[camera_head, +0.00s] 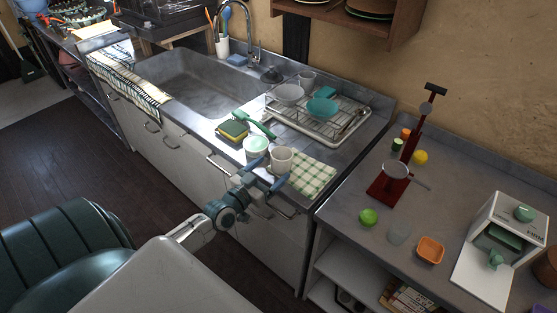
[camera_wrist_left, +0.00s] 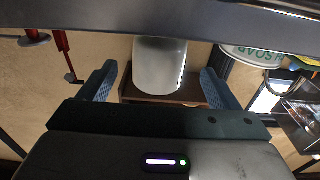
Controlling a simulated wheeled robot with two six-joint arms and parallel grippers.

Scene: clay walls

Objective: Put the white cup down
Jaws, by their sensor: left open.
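The white cup (camera_head: 281,159) stands upright on the steel counter by the front edge, at the left side of a green checked cloth. My left gripper (camera_head: 265,173) is just in front of the cup, its jaws open and pointing at it. In the left wrist view the cup (camera_wrist_left: 160,65) appears between the two blue fingers (camera_wrist_left: 159,85), with a gap on each side. That view looks upside down, with the counter edge along the top. My right gripper is not in view.
A white and green tub (camera_head: 256,145) stands close left of the cup. A sponge (camera_head: 233,130) and green brush (camera_head: 258,122) lie behind it. The checked cloth (camera_head: 312,176) lies to the right. A dish rack (camera_head: 320,125) stands behind. The sink (camera_head: 195,88) is further left.

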